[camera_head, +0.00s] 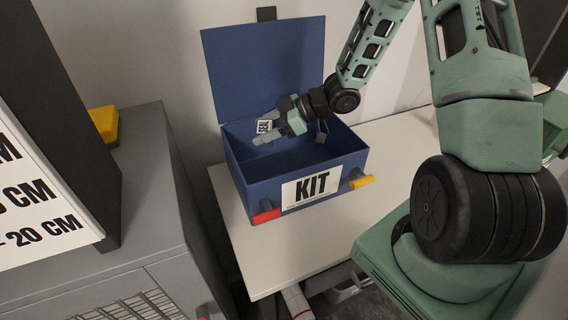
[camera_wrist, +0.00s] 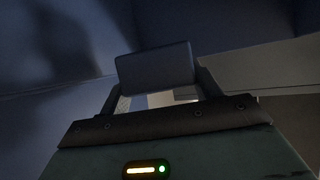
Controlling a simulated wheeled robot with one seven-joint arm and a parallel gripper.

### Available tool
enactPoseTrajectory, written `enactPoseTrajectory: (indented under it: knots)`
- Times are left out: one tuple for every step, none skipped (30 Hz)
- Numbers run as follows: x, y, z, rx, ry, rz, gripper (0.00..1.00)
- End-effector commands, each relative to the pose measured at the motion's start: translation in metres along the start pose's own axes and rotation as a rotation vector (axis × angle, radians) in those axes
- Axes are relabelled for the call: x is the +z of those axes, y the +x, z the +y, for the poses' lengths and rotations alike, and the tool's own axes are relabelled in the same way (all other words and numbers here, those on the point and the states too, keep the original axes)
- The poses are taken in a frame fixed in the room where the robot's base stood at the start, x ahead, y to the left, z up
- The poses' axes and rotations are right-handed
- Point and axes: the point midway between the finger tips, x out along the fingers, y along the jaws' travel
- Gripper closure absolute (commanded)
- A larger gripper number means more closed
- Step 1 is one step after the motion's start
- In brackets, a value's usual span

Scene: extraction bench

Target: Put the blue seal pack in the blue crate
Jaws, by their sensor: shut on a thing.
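The blue crate (camera_head: 245,178) stands on the white bench with its lid (camera_head: 262,65) raised at the back and a KIT label on its front. My gripper (camera_head: 272,128) is over the left part of the crate's opening, pointing left. In the wrist view the pack (camera_wrist: 155,68) is a dark blue-grey block between the fingertips. The pack looks held near rim height; its gap to the crate floor cannot be told.
The crate has a red latch (camera_head: 266,216) and a yellow latch (camera_head: 361,182). A grey cabinet (camera_head: 140,190) with a yellow block (camera_head: 103,125) stands at the left. The white bench top (camera_head: 280,262) is clear in front of the crate.

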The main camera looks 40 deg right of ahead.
Motion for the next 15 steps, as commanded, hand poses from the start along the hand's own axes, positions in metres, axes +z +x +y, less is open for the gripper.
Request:
enactPoseTrajectory:
  knots:
    - [0.005,0.002,-0.001,-0.005,0.003,0.001,0.64]
    - [0.010,0.004,-0.002,-0.007,0.003,0.001,0.64]
    - [0.015,0.007,-0.002,-0.008,0.003,0.001,0.64]
    - [0.020,0.009,-0.003,-0.009,0.003,0.001,0.64]
    - [0.025,0.012,-0.003,-0.009,0.003,0.001,0.64]
    - [0.030,0.015,-0.002,-0.008,0.002,0.000,0.64]
    - [0.035,0.017,-0.002,-0.008,0.004,0.000,0.64]
    - [0.038,0.019,-0.002,-0.007,0.002,0.000,0.64]
    - [0.043,0.022,-0.002,-0.007,0.002,0.000,0.64]
    - [0.045,0.023,-0.002,-0.006,0.000,-0.001,0.64]
    - [0.047,0.024,-0.002,-0.006,-0.001,-0.001,0.64]
    - [0.050,0.025,-0.002,-0.006,0.000,-0.001,0.64]
    - [0.051,0.026,-0.001,-0.005,0.000,-0.001,0.64]
    - [0.052,0.027,-0.001,-0.005,0.000,-0.001,0.64]
    - [0.055,0.028,-0.001,-0.005,0.000,-0.001,0.64]
